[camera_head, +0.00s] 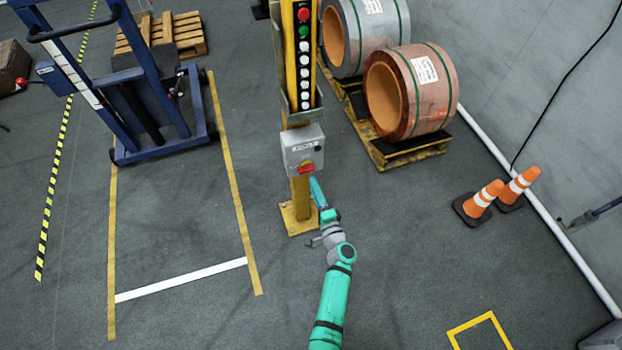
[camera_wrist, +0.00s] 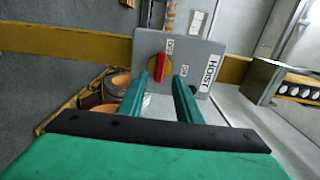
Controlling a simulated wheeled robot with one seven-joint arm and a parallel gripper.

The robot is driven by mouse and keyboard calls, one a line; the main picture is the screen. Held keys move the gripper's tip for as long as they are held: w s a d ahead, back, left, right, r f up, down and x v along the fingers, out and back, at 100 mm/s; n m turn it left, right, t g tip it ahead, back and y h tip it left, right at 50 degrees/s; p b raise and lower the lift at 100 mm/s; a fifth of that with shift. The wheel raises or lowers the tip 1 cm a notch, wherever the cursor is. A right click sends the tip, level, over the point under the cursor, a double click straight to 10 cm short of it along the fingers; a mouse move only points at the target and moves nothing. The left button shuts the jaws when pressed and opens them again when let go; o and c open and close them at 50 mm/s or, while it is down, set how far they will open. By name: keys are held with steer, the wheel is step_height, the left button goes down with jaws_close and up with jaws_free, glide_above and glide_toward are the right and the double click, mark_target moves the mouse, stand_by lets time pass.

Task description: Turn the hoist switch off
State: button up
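The hoist switch box (camera_head: 303,150) is a grey box on a yellow post, and it also shows in the wrist view (camera_wrist: 207,55) with a HOIST label. Its red handle (camera_wrist: 160,67) sits on a yellow plate and runs up and down in the wrist view, crosswise to the post. Two small labels lie by it, too small to read. In the head view the red handle (camera_head: 306,168) is at the box's lower front. My gripper (camera_wrist: 167,76) is open and empty, its green fingers apart, with the tips close to the handle. I cannot tell whether they touch it.
Above the box is a button panel (camera_head: 304,60) with red, green and white buttons. Copper and grey coils (camera_head: 432,85) stand on pallets to the right. Orange cones (camera_head: 484,196) stand farther right. A blue lifter (camera_head: 130,95) is at the left. Floor around the post is clear.

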steer(key=shift+v, duration=2.6)
steer(key=s+a+f+n+g+h, duration=0.25)
steer(key=s+f, duration=0.35)
steer(key=s, duration=0.6)
steer(key=s+d+r+n+g+h, duration=0.15)
steer(key=s+n, duration=0.25)
steer(key=s, duration=0.9)
steer(key=s+a+r+n+t+h, duration=0.1)
steer(key=s+r+n, duration=0.3)
steer(key=r, duration=0.8)
steer(key=s+a+r+n+t, duration=0.1)
steer(key=s+r+n, duration=0.2)
steer(key=s+r, duration=0.6)
step_height(320, 180, up, 3)
steer(key=shift+f+n+h, duration=0.1)
steer(key=shift+n+h, duration=0.25)
steer(key=shift+h, duration=0.05)
steer(key=shift+s+a, duration=0.1)
steer(key=shift+s, duration=0.05)
